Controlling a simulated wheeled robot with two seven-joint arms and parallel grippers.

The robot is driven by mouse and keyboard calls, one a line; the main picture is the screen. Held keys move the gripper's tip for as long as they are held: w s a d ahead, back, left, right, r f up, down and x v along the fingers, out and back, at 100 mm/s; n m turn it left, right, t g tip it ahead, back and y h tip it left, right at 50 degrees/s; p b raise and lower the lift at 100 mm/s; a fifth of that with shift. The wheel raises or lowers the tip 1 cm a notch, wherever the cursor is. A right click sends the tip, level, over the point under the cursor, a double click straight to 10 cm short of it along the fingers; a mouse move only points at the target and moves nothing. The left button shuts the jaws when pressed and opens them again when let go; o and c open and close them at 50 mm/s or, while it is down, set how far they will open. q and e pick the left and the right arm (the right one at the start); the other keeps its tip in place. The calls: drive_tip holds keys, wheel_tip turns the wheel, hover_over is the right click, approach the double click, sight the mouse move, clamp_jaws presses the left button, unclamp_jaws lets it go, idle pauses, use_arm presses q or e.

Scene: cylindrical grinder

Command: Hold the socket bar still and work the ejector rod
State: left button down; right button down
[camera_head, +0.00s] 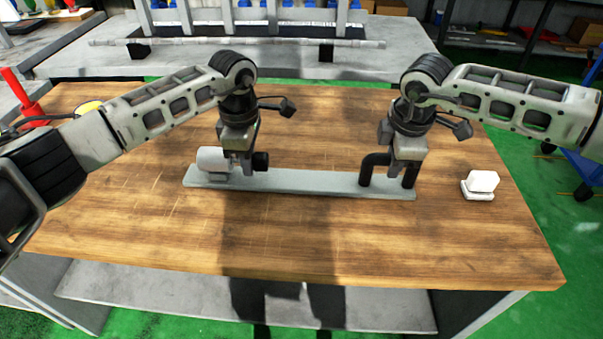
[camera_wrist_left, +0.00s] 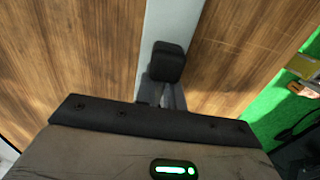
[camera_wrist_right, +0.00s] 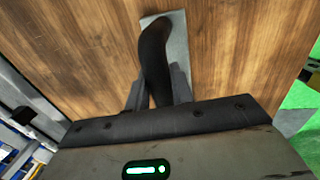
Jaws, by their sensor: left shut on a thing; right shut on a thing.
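The socket bar (camera_head: 310,182) is a long flat grey bar lying on the wooden table, also visible in the left wrist view (camera_wrist_left: 174,18). A white cylinder (camera_head: 211,161) sits at its left end, with a black knob (camera_head: 261,161) to its right. My left gripper (camera_head: 243,172) is shut between the cylinder and the knob, apparently on the ejector rod, which its fingers hide. The knob shows just past the fingers in the left wrist view (camera_wrist_left: 168,62). A black arched handle (camera_head: 368,168) stands at the bar's right end. My right gripper (camera_head: 397,180) is shut on it; the handle also shows in the right wrist view (camera_wrist_right: 153,50).
A small white block-like object (camera_head: 480,185) lies on the table to the right of the bar. The wooden table (camera_head: 300,235) is clear in front of the bar. A grey bench (camera_head: 250,60) with a long rod stands behind.

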use_arm(q)
drive_tip(key=shift+d, duration=0.65)
use_arm(e)
drive_tip(key=shift+d, duration=0.1)
use_arm(q)
drive_tip(key=shift+d+f, duration=0.1)
drive_tip(key=shift+d, duration=0.3)
drive_tip(key=c, duration=1)
unclamp_jaws()
use_arm(e)
drive_tip(key=shift+w, duration=0.1)
use_arm(q)
drive_tip(key=shift+a, duration=0.1)
use_arm(e)
drive_tip(key=shift+d, duration=0.1)
use_arm(q)
drive_tip(key=shift+r, duration=4.05)
